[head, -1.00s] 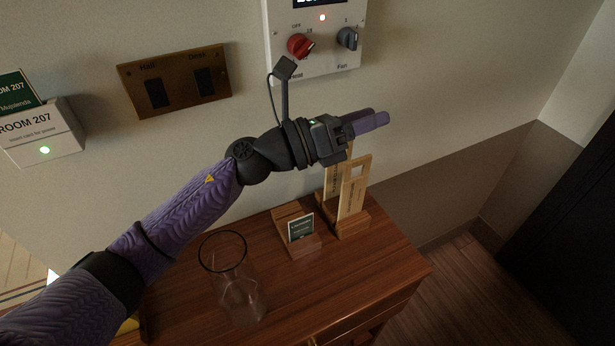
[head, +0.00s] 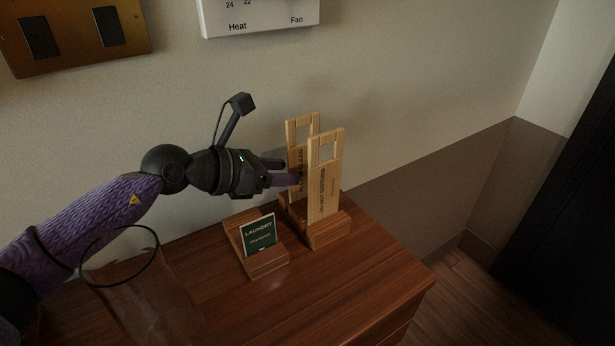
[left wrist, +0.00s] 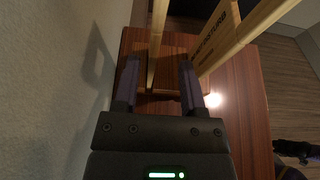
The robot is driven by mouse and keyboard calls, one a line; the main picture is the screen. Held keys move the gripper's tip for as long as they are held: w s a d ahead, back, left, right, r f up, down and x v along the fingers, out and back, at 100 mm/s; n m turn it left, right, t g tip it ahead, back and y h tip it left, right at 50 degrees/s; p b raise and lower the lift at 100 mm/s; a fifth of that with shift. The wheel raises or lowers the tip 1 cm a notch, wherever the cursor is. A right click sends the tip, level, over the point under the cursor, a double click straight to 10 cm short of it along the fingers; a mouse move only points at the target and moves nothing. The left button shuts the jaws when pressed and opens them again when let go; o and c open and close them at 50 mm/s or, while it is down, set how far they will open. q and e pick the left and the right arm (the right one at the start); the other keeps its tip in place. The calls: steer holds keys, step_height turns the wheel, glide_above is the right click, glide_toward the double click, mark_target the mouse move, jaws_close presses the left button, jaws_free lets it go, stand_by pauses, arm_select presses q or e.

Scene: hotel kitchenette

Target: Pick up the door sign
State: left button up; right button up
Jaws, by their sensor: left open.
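Two pale wooden door signs with square cut-outs at the top stand upright in a wooden holder (head: 328,236) on the cabinet. The front sign (head: 325,175) reads as a do-not-disturb sign; the rear sign (head: 302,130) is partly hidden behind it. My left gripper (head: 290,173) is open and level, its fingertips at the left side of the signs. In the left wrist view, the rear sign (left wrist: 158,40) is edge-on ahead, in line with the gap between the fingers (left wrist: 159,70). The front sign (left wrist: 222,40) is right of the right finger.
A green laundry card (head: 260,234) in a small wooden stand sits left of the holder. A clear glass vase (head: 150,290) stands under my left forearm. The wall is close behind; the cabinet's right front (head: 370,285) is clear.

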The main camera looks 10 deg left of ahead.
mark_target(304, 171)
arm_select(q)
steer(key=b+x, duration=0.1)
steer(key=x, duration=0.1)
steer(key=b+x, duration=0.1)
steer(key=x, duration=0.2)
steer(key=shift+w+a+f, duration=0.2)
steer(key=shift+w+a, duration=0.05)
steer(key=shift+a, duration=0.05)
steer(key=shift+w+d, duration=0.2)
steer(key=shift+r, duration=0.1)
jaws_close()
